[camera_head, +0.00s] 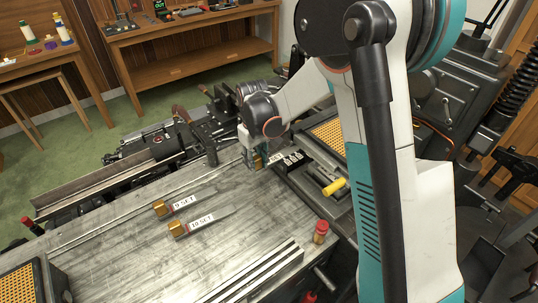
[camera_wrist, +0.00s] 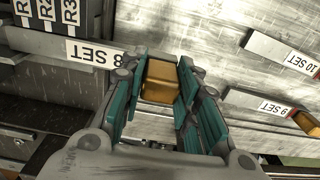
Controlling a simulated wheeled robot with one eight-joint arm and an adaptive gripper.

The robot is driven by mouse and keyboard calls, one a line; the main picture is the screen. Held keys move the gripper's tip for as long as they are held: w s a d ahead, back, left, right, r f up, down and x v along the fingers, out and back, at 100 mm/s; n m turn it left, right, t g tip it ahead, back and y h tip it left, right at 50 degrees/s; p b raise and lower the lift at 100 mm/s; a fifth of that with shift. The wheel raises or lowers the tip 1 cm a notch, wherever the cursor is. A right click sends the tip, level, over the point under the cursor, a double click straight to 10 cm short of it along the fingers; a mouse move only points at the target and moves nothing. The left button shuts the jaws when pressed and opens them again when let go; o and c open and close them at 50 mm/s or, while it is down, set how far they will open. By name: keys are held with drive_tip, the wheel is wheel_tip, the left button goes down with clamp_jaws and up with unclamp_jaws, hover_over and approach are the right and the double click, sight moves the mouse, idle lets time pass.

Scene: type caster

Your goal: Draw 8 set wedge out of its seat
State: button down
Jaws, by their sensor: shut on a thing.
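The 8 set wedge shows in the wrist view as a brass block (camera_wrist: 160,80) between my fingers, with the white "8 SET" label (camera_wrist: 94,54) on the grey bar just left of them. My gripper (camera_wrist: 158,72) is shut on the brass block, its teal pads on both sides. In the head view my gripper (camera_head: 256,160) is low at the far right edge of the metal table, and the wedge is mostly hidden by it. How far the wedge sits in its seat cannot be told.
The 9 set wedge (camera_head: 183,203) and 10 set wedge (camera_head: 200,222) lie on the metal table (camera_head: 120,255). Black R-labelled blocks (camera_head: 293,159) stand close right of my gripper. A yellow-handled tool (camera_head: 335,187) and a red-topped piece (camera_head: 320,232) lie nearer. The table's front left is clear.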

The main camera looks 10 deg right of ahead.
drive_tip(key=shift+s+a+b, duration=0.15)
drive_tip(key=shift+s+a, duration=0.5)
drive_tip(key=shift+a, duration=0.9)
drive_tip(key=shift+s+a+b, duration=0.15)
drive_tip(key=shift+s+a, duration=0.5)
drive_tip(key=shift+a, duration=0.9)
drive_tip(key=shift+s+a+b, duration=0.15)
drive_tip(key=shift+s+a, duration=0.5)
drive_tip(key=shift+a, duration=0.9)
drive_tip(key=shift+s+r, duration=0.1)
